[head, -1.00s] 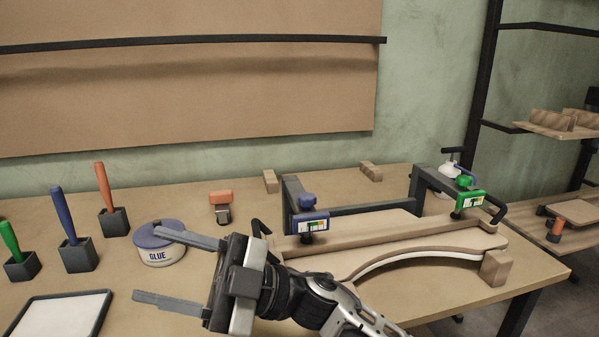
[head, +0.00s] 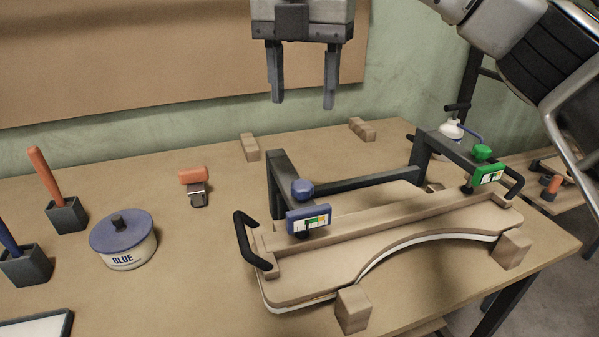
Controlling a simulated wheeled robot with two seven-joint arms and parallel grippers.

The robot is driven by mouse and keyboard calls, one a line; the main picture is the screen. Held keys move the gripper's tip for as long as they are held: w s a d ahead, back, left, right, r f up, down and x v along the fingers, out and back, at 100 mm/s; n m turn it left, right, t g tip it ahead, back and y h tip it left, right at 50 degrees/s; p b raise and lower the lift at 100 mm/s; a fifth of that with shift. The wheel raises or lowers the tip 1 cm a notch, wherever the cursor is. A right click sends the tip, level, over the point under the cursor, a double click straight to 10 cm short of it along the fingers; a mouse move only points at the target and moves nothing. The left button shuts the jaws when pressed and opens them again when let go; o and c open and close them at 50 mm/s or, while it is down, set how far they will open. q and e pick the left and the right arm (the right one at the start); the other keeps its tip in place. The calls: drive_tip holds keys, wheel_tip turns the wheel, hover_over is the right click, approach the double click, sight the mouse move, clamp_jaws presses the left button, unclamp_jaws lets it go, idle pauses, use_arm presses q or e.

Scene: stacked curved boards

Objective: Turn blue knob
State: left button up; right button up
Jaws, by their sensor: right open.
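The blue knob (head: 302,189) sits on top of the left post of a dark clamp frame, just above a blue-framed gauge (head: 309,218). A green knob (head: 482,152) sits on the right arm of the frame above a green gauge (head: 488,175). The frame stands over the stacked curved boards (head: 400,245). My right gripper (head: 303,100) points downward with its two fingers apart and nothing between them. In the picture it is above the blue knob, clear of it. My left gripper is not in view.
A glue tin (head: 124,240) with a blue lid stands at the left, near brush holders (head: 66,216). An orange-handled tool (head: 195,186) lies behind it. Wooden blocks (head: 249,147) lie at the back. A black handle (head: 253,241) rises at the boards' left end.

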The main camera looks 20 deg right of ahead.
sight(302, 185)
wheel_tip(302, 185, down, 14)
drive_tip(key=shift+f+b, duration=0.2)
drive_tip(key=shift+b, duration=0.45)
drive_tip(key=c, duration=1)
